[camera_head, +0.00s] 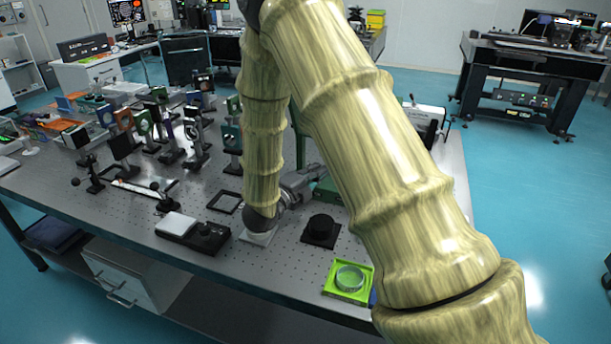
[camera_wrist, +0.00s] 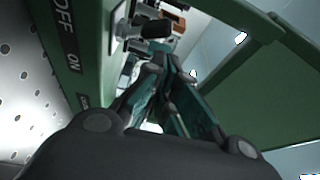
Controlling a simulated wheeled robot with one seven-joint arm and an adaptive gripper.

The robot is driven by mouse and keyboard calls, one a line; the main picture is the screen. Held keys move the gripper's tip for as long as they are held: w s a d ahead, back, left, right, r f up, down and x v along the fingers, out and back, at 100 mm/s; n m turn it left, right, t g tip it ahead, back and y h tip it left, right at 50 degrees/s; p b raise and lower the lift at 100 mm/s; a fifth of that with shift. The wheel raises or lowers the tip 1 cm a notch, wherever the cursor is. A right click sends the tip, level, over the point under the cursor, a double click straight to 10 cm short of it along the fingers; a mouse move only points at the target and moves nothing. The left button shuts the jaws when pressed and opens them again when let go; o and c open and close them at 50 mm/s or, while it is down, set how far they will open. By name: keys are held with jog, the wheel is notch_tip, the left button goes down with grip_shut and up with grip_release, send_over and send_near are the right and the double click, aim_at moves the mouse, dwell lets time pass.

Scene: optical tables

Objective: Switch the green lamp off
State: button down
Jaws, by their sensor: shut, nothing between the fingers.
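The green lamp is mostly hidden behind my arm in the head view; its green base (camera_head: 328,191) and part of its upright (camera_head: 299,135) show. In the wrist view its green body (camera_wrist: 78,75) fills the left side, with OFF and ON printed in white on a black label (camera_wrist: 67,42). A switch with a black-tipped lever (camera_wrist: 152,29) sticks out beside the label. My gripper (camera_wrist: 168,62) is shut and empty, with its fingertips close to the lever. I cannot tell whether they touch it. In the head view my gripper (camera_head: 305,183) is low beside the lamp base, partly hidden.
A black mount (camera_head: 321,229) and a bright green tray (camera_head: 340,290) with a round glass dish stand near the table's front edge. A black device (camera_head: 192,232) and a small black frame (camera_head: 224,202) lie to the left. Several optics mounts crowd the table's back left.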

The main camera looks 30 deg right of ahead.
jog(key=v, duration=1.2)
jog(key=shift+s+f, duration=0.1)
jog(key=shift+f, duration=0.05)
dwell(0.3)
